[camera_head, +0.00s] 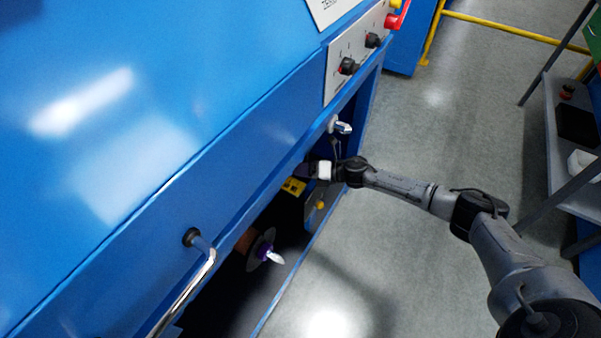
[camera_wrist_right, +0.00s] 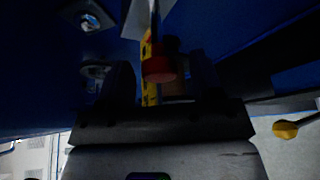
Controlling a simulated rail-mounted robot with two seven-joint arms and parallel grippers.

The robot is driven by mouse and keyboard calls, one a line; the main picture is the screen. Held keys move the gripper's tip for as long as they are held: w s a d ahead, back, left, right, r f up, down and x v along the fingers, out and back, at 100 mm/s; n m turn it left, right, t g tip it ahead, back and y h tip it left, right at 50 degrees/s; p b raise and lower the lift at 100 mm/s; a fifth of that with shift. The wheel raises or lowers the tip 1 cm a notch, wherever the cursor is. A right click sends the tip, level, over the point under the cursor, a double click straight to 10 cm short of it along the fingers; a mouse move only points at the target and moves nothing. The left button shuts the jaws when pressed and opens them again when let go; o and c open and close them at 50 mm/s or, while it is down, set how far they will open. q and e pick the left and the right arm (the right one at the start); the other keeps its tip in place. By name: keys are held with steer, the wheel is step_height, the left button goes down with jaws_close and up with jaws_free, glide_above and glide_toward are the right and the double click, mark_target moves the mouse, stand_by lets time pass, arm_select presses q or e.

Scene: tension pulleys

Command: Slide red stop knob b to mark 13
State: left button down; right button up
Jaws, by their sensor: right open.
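The red stop knob (camera_wrist_right: 158,68) shows in the right wrist view, in front of a yellow scale strip (camera_wrist_right: 147,50) inside the dark machine. I cannot read the marks, nor tell which letter the knob bears. My right gripper (camera_head: 308,171) reaches into the opening of the blue machine in the head view. In the wrist view its two dark fingers stand open, one on each side of the knob, with gaps visible. Whether they touch it is hard to tell. The knob is hidden in the head view. My left gripper is not in view.
The blue machine (camera_head: 120,150) fills the left, with a metal handle (camera_head: 190,285) and control panel (camera_head: 352,62). A yellow knob (camera_head: 320,205) and a purple-hubbed disc (camera_head: 264,252) sit below the gripper. Grey floor is clear to the right, before a shelf (camera_head: 560,135).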

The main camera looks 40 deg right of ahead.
steer(key=shift+w+a, duration=0.25)
steer(key=shift+w, duration=0.1)
jaws_close()
stand_by(0.5)
